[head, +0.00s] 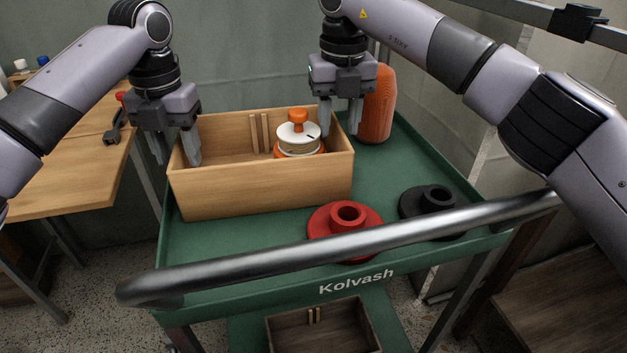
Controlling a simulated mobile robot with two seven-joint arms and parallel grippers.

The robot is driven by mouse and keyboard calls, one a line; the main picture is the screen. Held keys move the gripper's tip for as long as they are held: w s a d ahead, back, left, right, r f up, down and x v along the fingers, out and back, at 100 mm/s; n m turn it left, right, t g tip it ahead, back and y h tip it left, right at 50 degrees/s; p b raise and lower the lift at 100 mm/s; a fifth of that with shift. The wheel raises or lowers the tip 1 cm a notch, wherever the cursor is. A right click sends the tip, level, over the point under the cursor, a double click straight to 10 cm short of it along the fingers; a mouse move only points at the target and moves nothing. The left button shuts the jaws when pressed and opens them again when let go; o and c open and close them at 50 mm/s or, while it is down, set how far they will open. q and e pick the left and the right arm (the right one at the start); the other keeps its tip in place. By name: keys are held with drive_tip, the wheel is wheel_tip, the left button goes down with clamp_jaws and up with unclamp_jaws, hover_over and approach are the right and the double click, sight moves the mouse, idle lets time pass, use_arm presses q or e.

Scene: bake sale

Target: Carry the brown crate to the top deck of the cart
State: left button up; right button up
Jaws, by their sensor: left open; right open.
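A light-wood crate (262,186) stands on the left part of the green top deck (275,232) of the cart. A darker brown crate (325,337) sits on the lower deck, cut off by the bottom edge. My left gripper (176,152) is open at the light crate's left wall, one finger outside and the other at the inner side. My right gripper (340,122) is open at that crate's right wall, one finger to each side. I cannot tell whether the fingers touch the wood. A white and orange object with an orange knob (298,134) is inside the light crate.
An orange cylinder (375,110) stands behind. The cart's push handle (300,250) crosses the front. A wooden table (70,170) is at left.

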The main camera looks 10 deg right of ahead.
sight(335, 138)
drive_tip(key=f, duration=0.3)
drive_tip(key=shift+s+a+f+g, duration=0.25)
drive_tip(key=shift+s+a+g, duration=0.05)
drive_tip(key=shift+r, duration=0.15)
wheel_tip(335, 138, up, 10)
drive_tip(key=shift+d+r, duration=0.15)
use_arm(q)
wheel_tip(335, 138, up, 7)
drive_tip(key=shift+f, duration=0.2)
use_arm(e)
drive_tip(key=shift+w+d+r, duration=0.1)
drive_tip(key=shift+r, duration=0.35)
use_arm(q)
drive_tip(key=shift+p, duration=0.3)
